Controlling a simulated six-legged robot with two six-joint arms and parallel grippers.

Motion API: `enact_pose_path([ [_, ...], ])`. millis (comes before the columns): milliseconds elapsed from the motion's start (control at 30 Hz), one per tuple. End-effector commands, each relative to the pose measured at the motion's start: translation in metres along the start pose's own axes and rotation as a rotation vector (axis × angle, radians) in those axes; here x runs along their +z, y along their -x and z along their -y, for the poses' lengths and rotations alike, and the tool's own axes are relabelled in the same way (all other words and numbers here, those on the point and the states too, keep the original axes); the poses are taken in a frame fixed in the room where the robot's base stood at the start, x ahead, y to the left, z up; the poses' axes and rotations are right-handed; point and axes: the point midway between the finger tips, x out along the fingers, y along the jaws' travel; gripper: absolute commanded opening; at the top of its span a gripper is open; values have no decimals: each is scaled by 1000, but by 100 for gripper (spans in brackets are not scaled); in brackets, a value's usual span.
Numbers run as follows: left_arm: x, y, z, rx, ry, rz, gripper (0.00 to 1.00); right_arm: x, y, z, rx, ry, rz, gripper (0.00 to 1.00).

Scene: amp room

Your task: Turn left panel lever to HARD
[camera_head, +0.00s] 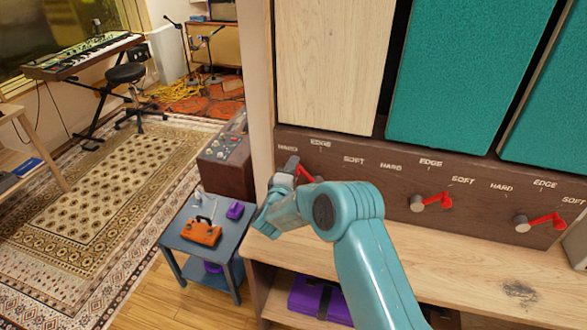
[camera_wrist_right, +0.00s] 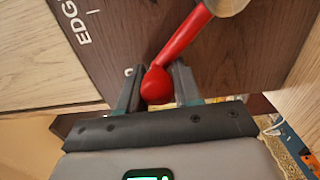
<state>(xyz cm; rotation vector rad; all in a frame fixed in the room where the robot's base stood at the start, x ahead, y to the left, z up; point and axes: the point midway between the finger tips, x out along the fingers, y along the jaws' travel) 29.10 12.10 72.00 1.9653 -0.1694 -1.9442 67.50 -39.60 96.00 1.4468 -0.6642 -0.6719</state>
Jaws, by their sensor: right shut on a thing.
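The left panel lever (camera_head: 305,174) is red and sits on the dark wood strip under the pale wood panel. HARD, EDGE and SOFT are printed above it. Its arm slants up and left from its pivot, toward the HARD side. My right gripper (camera_head: 289,167) is at its tip and partly covers it. In the right wrist view, the rounded red end of the lever (camera_wrist_right: 158,85) sits between the two dark fingers of my right gripper (camera_wrist_right: 157,88), which are shut on it. The lever's grey pivot (camera_wrist_right: 226,5) shows at the top. My left gripper is not in view.
Two more red levers, middle (camera_head: 432,202) and right (camera_head: 540,221), point right on the same strip. A wood ledge (camera_head: 475,260) runs below. A small blue-grey table (camera_head: 225,249) with an orange case (camera_head: 201,232) stands left of the cabinet. Patterned rug lies beyond.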

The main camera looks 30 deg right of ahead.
Motion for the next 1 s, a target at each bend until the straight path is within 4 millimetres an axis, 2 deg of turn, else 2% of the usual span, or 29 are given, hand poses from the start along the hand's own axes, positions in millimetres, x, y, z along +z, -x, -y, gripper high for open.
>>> enact_pose_path([
  [33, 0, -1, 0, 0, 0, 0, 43, 6, 0, 7, -12, 6, 15, 0],
  [267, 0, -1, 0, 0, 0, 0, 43, 6, -1, 7, -12, 5, 15, 0],
  [300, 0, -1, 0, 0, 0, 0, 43, 6, -1, 7, -12, 5, 15, 46],
  [333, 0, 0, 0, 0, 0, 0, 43, 6, -1, 7, -11, 5, 15, 54],
  [600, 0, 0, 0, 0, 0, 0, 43, 4, 0, 3, -6, 1, 9, 54],
  [733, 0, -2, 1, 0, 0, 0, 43, 2, 9, 3, -6, 0, 6, 54],
  [867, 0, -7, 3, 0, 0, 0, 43, 2, 34, 4, -6, 0, 4, 54],
  [1000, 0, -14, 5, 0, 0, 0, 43, 1, 73, 4, -6, 1, 3, 54],
])
